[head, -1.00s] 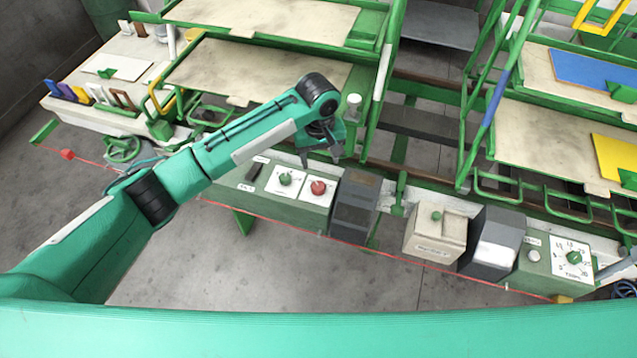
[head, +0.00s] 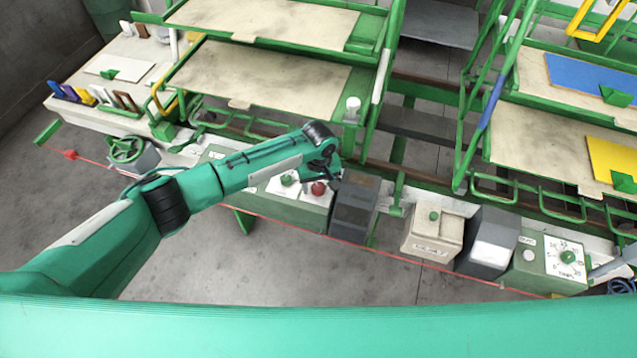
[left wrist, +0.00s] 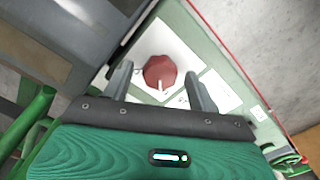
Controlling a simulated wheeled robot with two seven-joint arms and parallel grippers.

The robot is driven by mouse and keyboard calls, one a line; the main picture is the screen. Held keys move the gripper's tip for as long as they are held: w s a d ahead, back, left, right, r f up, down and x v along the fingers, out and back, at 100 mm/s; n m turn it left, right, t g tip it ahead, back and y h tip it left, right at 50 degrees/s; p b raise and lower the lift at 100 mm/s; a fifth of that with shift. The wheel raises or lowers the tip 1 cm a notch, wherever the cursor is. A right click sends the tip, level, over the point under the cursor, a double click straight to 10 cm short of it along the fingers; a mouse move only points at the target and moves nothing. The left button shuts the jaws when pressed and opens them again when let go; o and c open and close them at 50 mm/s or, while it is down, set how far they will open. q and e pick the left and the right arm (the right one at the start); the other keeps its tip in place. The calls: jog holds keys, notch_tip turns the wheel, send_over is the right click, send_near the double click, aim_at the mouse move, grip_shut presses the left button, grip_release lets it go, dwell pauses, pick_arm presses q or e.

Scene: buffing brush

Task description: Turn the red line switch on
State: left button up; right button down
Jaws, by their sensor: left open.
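The red line switch (head: 318,188) is a red knob on a white plate, on a green control box (head: 300,212) in the middle of the head view. In the left wrist view the red switch (left wrist: 160,72) shows as a rounded knob with a pale pointer at its lower edge. My left gripper (head: 322,180) is close to the knob. In the left wrist view the two fingers of my left gripper (left wrist: 158,82) stand apart, one on each side of the knob, with gaps between. Whether the fingertips reach around it is hard to tell. My right gripper is out of view.
A green knob (head: 289,179) sits left of the red switch on the same box. A dark grey box (head: 354,207) stands just right of it. A cream box (head: 433,235) and a dial (head: 568,257) are farther right. A thin red line (head: 400,257) runs along the front.

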pick_arm(q)
jog(key=shift+f, duration=0.25)
jog(key=c, duration=0.9)
jog(key=shift+c, duration=0.5)
